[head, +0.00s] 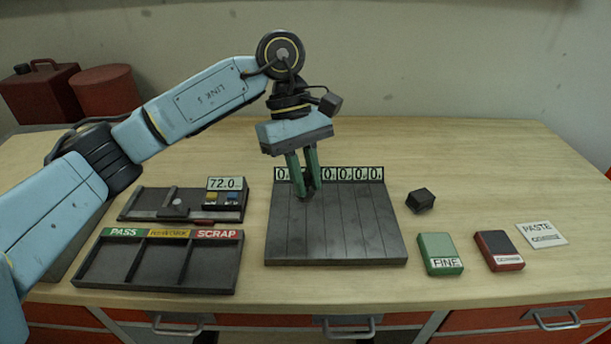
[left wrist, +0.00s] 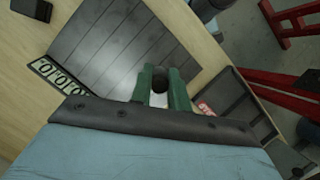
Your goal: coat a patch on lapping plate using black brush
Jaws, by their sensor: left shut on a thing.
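The lapping plate (head: 335,232) is a dark grey slab with grooves, lying mid-table; it also shows in the left wrist view (left wrist: 110,45). My left gripper (head: 304,192) points down over the plate's back left part, its green fingers shut on a small dark thing, which I take to be the black brush (head: 305,197). In the left wrist view the brush (left wrist: 160,82) shows as a dark round end between the fingertips (left wrist: 162,80). Whether it touches the plate I cannot tell. A pale sheen lies on the plate near the fingers. My right gripper is not in view.
A strip of zeros (head: 350,174) stands along the plate's back edge. A sorting tray (head: 155,285) and a gauge with a 72.0 display (head: 225,184) are left. A black block (head: 420,200), green FINE block (head: 440,254), red-edged block (head: 498,250) and PASTE card (head: 542,237) are right.

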